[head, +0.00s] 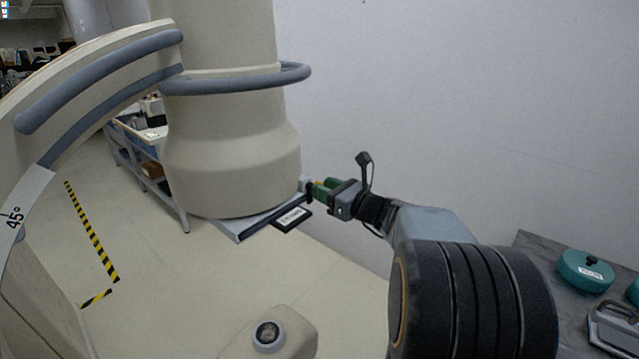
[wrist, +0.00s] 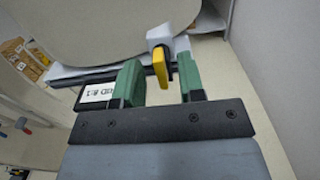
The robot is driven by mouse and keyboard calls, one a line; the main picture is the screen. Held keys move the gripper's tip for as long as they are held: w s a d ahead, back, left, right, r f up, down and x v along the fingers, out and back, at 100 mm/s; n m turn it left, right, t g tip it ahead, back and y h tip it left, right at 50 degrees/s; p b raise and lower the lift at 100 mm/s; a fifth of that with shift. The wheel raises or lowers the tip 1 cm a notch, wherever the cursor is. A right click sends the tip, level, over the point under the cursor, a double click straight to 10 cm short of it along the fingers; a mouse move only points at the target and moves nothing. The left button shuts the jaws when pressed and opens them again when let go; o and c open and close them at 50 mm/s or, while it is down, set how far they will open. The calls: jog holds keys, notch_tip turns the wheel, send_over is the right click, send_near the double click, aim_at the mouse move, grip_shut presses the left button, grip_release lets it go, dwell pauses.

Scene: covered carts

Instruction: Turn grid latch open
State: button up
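The latch is a yellow lever (wrist: 160,67) on a pale grey block (wrist: 168,42), at the near edge of the flat grid (wrist: 75,77) below a large beige housing. My gripper (wrist: 159,80) is open, with its two green fingers apart. In the wrist view the lever appears between the fingertips, with a gap on both sides; I cannot tell how deep it reaches between them. In the head view my gripper (head: 318,187) is at the right corner of the grid (head: 240,228), and the lever is mostly hidden by the fingers.
A black-framed label plate (head: 291,219) hangs off the grid's front edge, left of my gripper. The beige column (head: 230,150) stands over the grid. A white wall (head: 450,100) is behind and to the right. A grey table (head: 560,250) with teal round weights (head: 586,270) is at lower right.

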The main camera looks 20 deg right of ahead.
jog(key=shift+x, duration=1.2)
jog(key=shift+c, duration=0.5)
grip_shut()
